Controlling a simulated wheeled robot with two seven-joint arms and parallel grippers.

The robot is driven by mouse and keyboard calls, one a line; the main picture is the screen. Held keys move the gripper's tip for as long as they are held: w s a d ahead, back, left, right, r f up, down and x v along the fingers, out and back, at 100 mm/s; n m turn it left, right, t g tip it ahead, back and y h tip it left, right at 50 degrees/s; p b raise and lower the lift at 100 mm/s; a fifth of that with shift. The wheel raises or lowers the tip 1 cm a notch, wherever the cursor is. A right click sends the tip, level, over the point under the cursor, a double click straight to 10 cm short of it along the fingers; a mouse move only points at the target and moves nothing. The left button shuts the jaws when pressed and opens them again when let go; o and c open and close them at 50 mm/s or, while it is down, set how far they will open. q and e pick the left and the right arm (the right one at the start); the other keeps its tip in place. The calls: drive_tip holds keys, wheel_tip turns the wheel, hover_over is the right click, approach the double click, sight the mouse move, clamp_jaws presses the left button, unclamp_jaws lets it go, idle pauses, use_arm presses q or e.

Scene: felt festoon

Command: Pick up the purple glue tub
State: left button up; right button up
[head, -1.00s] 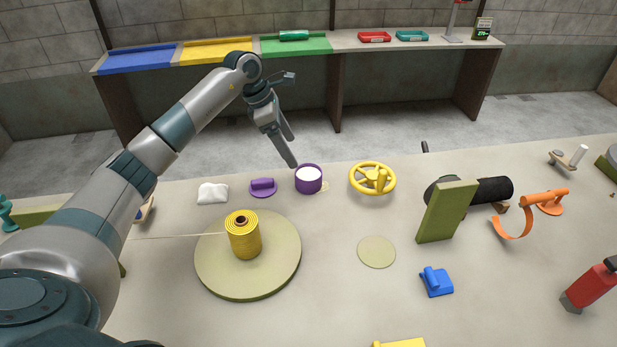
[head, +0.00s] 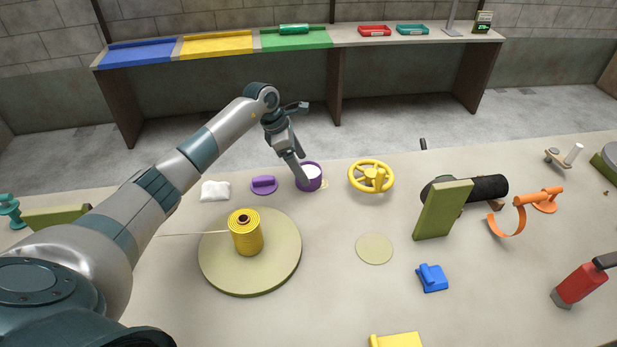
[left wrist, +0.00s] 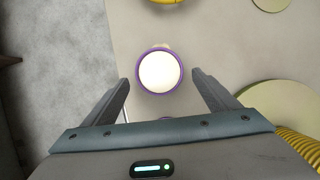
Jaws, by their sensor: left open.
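The purple glue tub (head: 309,183), round with white contents, stands upright near the back edge of the table. In the left wrist view the tub (left wrist: 160,71) shows from above, just ahead of and between the two fingers. My left gripper (head: 303,178) is open and empty, its fingers pointing down at the tub and overlapping its left side in the head view. In the left wrist view the gripper (left wrist: 160,82) has its fingers spread wider than the tub. I cannot tell whether a finger touches it. My right gripper is not in view.
A purple handled block (head: 264,185) and a white pad (head: 215,191) lie left of the tub. A yellow handwheel (head: 371,177) stands to its right. A yellow spool (head: 246,236) sits on a round turntable (head: 285,268) in front.

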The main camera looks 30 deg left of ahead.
sight(308, 173)
use_arm(q)
drive_tip(key=shift+w+d+f+p, duration=0.2)
drive_tip(key=shift+d+f+p, duration=0.25)
drive_tip(key=shift+p, duration=0.2)
drive_tip(key=p+x, duration=0.1)
drive_tip(key=x, duration=0.2)
drive_tip(key=shift+w+f, duration=0.15)
drive_tip(key=shift+f, duration=0.15)
drive_tip(key=shift+c, duration=0.3)
drive_tip(key=c, duration=1.4)
